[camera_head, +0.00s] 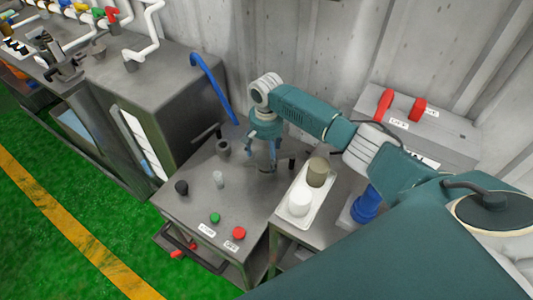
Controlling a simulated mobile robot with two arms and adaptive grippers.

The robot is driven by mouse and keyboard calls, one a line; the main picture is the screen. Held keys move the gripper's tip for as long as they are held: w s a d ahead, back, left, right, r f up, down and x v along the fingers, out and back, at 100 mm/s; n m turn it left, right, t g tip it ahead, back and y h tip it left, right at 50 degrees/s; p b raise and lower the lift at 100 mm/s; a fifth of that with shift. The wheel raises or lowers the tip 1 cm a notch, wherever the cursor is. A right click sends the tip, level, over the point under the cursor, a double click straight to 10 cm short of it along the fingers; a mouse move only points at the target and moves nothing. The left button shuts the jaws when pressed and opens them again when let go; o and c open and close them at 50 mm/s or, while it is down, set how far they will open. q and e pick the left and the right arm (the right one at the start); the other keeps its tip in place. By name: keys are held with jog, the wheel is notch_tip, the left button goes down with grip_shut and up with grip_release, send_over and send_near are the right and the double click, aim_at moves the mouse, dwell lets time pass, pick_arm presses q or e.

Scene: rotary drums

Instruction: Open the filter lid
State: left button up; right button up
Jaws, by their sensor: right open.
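My right arm comes in from the right, and its right gripper (265,158) points down over the grey machine top (190,213). Its fingers are apart, one on each side of a small dark round fitting (267,167). I cannot tell whether they touch it. This fitting may be the filter lid, but the gripper partly covers it and I cannot make out a lid for certain. My left gripper is not in view.
A green button (215,218) and a red button (239,233) sit at the front edge. A black knob (181,187) and pale small piece (219,179) stand behind them. A white tray (283,217) holds two cylinders at the right. A box with red handles (383,105) stands behind.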

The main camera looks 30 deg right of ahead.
jog(key=shift+f, duration=0.2)
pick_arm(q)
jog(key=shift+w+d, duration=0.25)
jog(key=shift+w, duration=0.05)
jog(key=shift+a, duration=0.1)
pick_arm(e)
jog(key=shift+c, duration=0.5)
jog(key=shift+r, duration=0.1)
jog(key=c, duration=1.5)
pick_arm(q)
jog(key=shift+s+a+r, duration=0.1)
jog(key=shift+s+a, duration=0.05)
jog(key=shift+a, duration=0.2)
pick_arm(e)
jog(key=shift+c, duration=0.2)
